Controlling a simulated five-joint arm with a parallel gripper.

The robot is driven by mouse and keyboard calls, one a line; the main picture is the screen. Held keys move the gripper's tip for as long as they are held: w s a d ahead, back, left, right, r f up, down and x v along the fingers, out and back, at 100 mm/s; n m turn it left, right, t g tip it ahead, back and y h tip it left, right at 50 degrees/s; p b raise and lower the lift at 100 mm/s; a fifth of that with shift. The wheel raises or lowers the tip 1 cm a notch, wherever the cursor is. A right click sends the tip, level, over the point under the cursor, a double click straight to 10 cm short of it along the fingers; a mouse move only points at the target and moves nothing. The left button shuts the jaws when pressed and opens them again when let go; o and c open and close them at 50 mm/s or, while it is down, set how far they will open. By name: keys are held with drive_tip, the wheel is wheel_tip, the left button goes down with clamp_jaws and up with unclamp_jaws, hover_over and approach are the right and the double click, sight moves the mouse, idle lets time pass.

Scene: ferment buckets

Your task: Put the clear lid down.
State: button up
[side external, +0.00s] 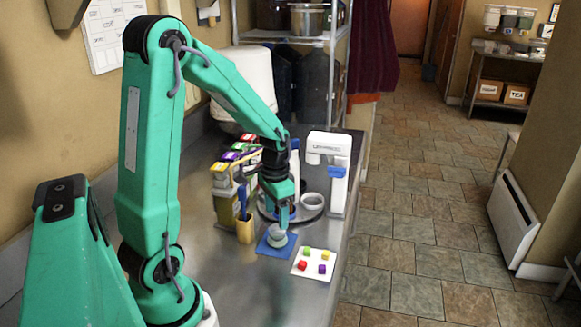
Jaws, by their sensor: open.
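My gripper (283,222) points down over the blue mat (264,248) on the steel counter. It is open, with its fingertips right above or at a small pale grey round piece (276,240). This round piece sits on the blue mat and may be the clear lid or a small vessel with the lid on it. It is too small to tell which. Whether the fingertips touch it cannot be told.
A white card (300,271) with several coloured cubes lies in front. A yellow cup (245,231) stands left of my gripper. Behind are a white bowl (313,200) on a dark round tray, a white device (339,185) and upright boxes (223,195). The near counter is clear.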

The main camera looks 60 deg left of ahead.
sight(278, 231)
wheel_tip(278, 231, up, 6)
idle(0.4)
drive_tip(key=shift+r, duration=0.1)
idle(0.4)
drive_tip(key=s+d+r+t, duration=0.2)
drive_tip(key=s+d+r, duration=0.2)
drive_tip(key=d, duration=0.3)
drive_tip(key=s+d+r+t, duration=0.3)
drive_tip(key=s+d+r, duration=0.1)
drive_tip(key=d+r, duration=0.2)
drive_tip(key=shift+d+r+t, duration=0.2)
drive_tip(key=shift+d+t, duration=0.1)
drive_tip(key=shift+d, duration=0.25)
drive_tip(key=shift+o, duration=0.2)
